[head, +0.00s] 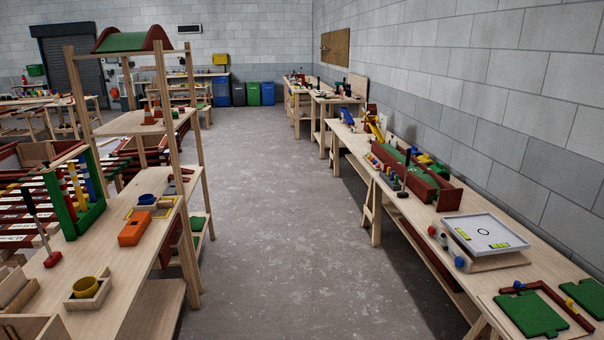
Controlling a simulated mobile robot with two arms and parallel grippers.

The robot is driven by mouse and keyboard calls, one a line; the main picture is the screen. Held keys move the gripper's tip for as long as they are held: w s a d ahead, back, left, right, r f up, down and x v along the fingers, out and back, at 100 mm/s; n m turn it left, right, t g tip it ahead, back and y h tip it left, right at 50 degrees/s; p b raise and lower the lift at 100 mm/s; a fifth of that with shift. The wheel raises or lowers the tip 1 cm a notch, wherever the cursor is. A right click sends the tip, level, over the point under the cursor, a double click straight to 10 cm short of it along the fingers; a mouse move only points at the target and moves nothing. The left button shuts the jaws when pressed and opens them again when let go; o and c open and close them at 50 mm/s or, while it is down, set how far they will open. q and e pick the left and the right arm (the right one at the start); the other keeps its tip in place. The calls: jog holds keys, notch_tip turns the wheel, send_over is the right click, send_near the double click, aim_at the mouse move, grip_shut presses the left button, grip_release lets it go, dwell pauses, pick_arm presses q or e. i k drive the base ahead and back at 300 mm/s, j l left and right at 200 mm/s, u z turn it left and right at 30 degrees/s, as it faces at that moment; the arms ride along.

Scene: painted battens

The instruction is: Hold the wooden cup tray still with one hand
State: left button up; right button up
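A small light wooden tray (82,303) with a yellow cup (85,287) in it sits near the front of the left bench. A second small holder with a blue cup (147,199) stands farther back on the same bench, beside an orange block with a dark slot (134,229). I cannot tell for sure which of the two is the cup tray. Neither of my grippers is in view, and nothing is seen touching either one.
The left bench (118,275) also carries a red-footed mallet (53,259) and a green frame with coloured battens (83,215). Tall wooden posts rise at its right edge. A clear concrete aisle (290,230) separates it from the right bench (400,215), which holds several painted pieces.

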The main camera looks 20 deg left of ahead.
aim_at(87, 287)
jog(key=i+j+u, duration=0.25)
jog(key=i+u, duration=0.15)
jog(key=i, duration=0.25)
jog(key=i+u, duration=0.4)
jog(key=i, duration=0.3)
jog(key=i+l+u, duration=0.15)
jog(key=i+u, duration=0.25)
jog(key=i, duration=0.25)
jog(key=i+u, duration=0.2)
jog(key=u, duration=0.2)
jog(key=i+u, duration=0.25)
jog(key=u, duration=0.15)
jog(key=i+u, duration=0.25)
jog(key=u, duration=0.15)
jog(key=i+l+u, duration=0.2)
jog(key=u, duration=0.2)
jog(key=i+l+u, duration=0.15)
jog(key=u, duration=0.25)
